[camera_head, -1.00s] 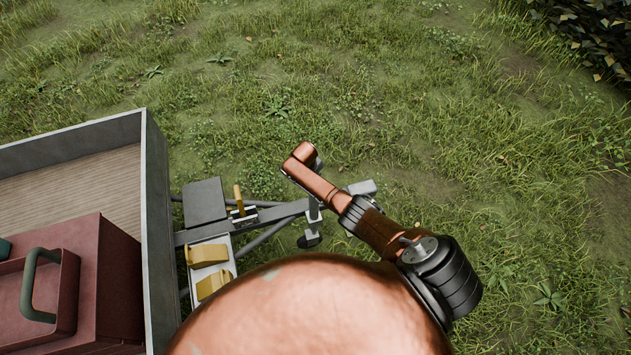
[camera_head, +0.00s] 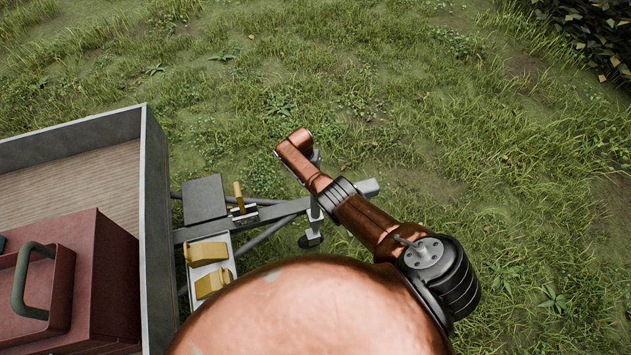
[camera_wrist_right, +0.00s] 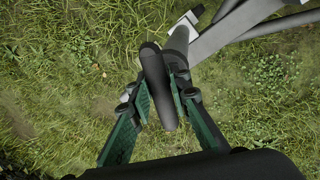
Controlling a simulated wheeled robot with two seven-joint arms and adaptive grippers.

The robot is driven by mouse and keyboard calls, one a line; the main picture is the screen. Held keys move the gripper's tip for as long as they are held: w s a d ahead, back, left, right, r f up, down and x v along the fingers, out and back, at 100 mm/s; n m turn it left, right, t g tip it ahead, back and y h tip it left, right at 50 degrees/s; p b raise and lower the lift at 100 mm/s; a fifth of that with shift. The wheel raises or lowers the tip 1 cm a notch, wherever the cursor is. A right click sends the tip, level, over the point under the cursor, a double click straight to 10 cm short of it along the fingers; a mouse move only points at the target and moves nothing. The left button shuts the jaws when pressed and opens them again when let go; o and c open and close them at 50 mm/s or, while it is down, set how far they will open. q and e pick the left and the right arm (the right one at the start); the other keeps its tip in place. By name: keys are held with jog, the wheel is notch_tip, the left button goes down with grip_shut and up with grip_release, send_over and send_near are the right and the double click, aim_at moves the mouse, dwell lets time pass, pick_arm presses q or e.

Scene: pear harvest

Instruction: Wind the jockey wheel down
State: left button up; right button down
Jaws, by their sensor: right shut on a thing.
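The jockey wheel (camera_head: 310,240) is a small dark wheel under a grey post (camera_head: 315,214) beside the trailer's drawbar (camera_head: 268,213). In the head view my right forearm and wrist reach over the post and hide its top and my gripper. In the right wrist view my right gripper (camera_wrist_right: 163,97) has its green-padded fingers on either side of a dark cylindrical crank handle (camera_wrist_right: 156,78) and is shut on it. Grey metal of the drawbar (camera_wrist_right: 232,30) lies just beyond the handle. My left gripper is in neither view.
The grey-walled trailer bed (camera_head: 70,185) at the left holds a red box (camera_head: 95,270) with a green handle. Yellow chocks (camera_head: 208,252) sit in a pale tray beside the drawbar. Open grass lies around, with a dark hedge (camera_head: 590,35) at top right.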

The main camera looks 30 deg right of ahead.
jog(key=m, duration=0.1)
jog(key=m+b, duration=0.1)
jog(key=m, duration=0.1)
jog(key=m+b, duration=0.1)
jog(key=shift+w+m+g+y, duration=0.25)
jog(key=shift+m+g+y, duration=0.05)
jog(key=m+b, duration=0.1)
jog(key=m, duration=0.1)
jog(key=shift+w+m, duration=0.15)
jog(key=shift+m, duration=0.25)
jog(key=shift+w+m+y+b, duration=0.1)
jog(key=shift+m+y+b, duration=0.3)
jog(key=shift+m, duration=0.8)
jog(key=shift+w+d+r+m+y, duration=0.1)
jog(key=shift+m+y, duration=0.2)
jog(key=shift+m, duration=1.1)
jog(key=c, duration=1.9)
grip_release()
jog(key=shift+o, duration=0.5)
